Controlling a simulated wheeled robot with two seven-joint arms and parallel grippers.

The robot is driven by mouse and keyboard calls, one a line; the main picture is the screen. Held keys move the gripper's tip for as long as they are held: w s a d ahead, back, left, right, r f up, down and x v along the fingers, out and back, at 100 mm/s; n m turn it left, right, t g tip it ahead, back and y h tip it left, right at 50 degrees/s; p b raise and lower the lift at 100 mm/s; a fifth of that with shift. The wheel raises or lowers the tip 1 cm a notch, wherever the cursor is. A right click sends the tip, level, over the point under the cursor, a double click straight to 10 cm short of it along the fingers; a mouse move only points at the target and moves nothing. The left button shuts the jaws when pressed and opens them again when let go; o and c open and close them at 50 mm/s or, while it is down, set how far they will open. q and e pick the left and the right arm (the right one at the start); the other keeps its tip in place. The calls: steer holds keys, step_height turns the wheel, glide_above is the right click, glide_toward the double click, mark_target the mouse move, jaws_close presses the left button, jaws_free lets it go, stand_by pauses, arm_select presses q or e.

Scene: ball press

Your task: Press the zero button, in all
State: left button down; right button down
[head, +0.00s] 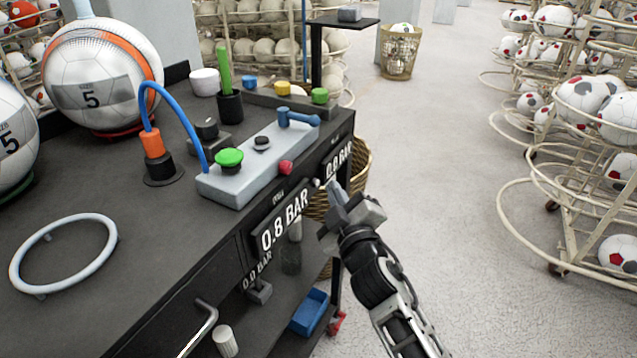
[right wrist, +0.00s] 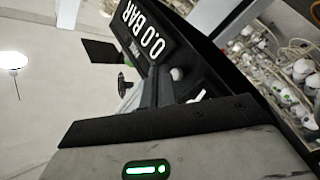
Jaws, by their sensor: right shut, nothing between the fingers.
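A small pale round button (head: 317,183), which looks like the zero button, sits on the front face of the black bench between two pressure displays. It also shows in the right wrist view (right wrist: 177,73), just beside my fingertips. My right gripper (head: 335,191) is shut and empty, its tips close to the button. I cannot tell whether they touch it. The larger display (head: 284,220) reads 0.8 BAR. The display in the right wrist view (right wrist: 147,30) reads 0.0 BAR. My left gripper is not in view.
A grey control block (head: 258,165) with a green button (head: 229,157), a red knob (head: 286,167) and a blue lever (head: 298,117) stands on the bench. Balls stand at left. A wicker basket (head: 361,165) is behind my gripper. Open floor lies to the right, before ball racks.

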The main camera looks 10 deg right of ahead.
steer(key=shift+a, duration=0.1)
steer(key=shift+w+a, duration=0.25)
steer(key=shift+a, duration=0.05)
steer(key=shift+w+a+b, duration=0.25)
steer(key=shift+a+b, duration=0.15)
stand_by(0.8)
stand_by(0.3)
steer(key=shift+s+d+p, duration=0.45)
steer(key=shift+s+d, duration=0.05)
steer(key=shift+d, duration=0.25)
steer(key=s+d, duration=0.1)
steer(key=s+d+p, duration=0.1)
steer(key=d+p, duration=0.1)
steer(key=d, duration=0.1)
steer(key=shift+s+d, duration=0.1)
steer(key=shift+s, duration=0.3)
